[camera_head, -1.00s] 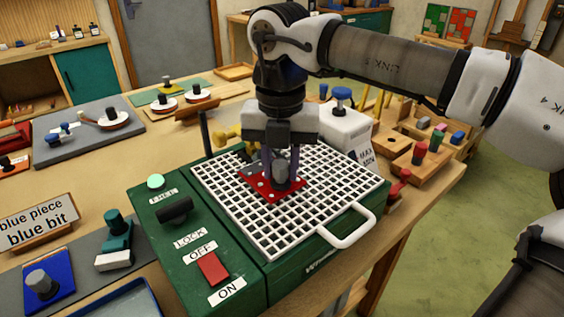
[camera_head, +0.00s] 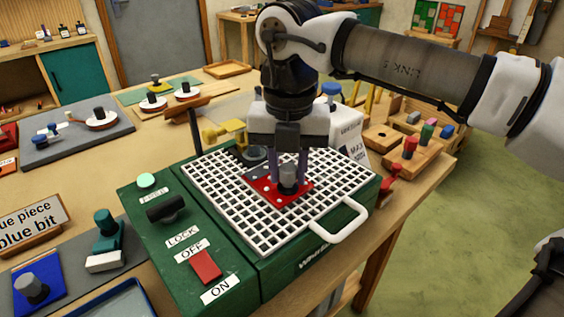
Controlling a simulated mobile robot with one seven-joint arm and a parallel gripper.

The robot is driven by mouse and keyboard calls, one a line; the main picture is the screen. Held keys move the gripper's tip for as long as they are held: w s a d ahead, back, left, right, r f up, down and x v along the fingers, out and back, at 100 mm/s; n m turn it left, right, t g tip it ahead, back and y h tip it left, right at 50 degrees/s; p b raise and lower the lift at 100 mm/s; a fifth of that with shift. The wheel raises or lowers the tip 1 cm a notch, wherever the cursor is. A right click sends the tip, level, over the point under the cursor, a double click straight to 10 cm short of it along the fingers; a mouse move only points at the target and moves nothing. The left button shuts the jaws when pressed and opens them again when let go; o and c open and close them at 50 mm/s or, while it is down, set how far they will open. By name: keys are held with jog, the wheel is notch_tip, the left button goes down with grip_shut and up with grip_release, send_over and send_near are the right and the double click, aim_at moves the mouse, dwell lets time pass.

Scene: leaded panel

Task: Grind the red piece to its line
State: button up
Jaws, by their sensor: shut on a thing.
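The red piece (camera_head: 265,196) lies flat on the white grid of the green grinder (camera_head: 223,235), with small pale dots on its top. My gripper (camera_head: 289,172) points down over the grid and is shut on this knob. A dark round part of the grinder (camera_head: 255,155) shows just behind the red piece; I cannot tell whether the two touch. The line on the piece is too small to make out. The grinder has a red switch (camera_head: 205,266) between OFF and ON labels, a black LOCK handle (camera_head: 166,209) and a pale green lamp (camera_head: 147,181).
A white handle (camera_head: 340,225) sticks out at the grinder's front right. A white tank (camera_head: 345,130) and wooden blocks with coloured pegs (camera_head: 425,150) stand behind and to the right. A blue piece (camera_head: 38,286) lies at front left. Most of the grid is bare.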

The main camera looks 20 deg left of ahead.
jog(key=shift+s+d, duration=0.25)
jog(key=shift+d, duration=0.05)
jog(key=o, duration=1)
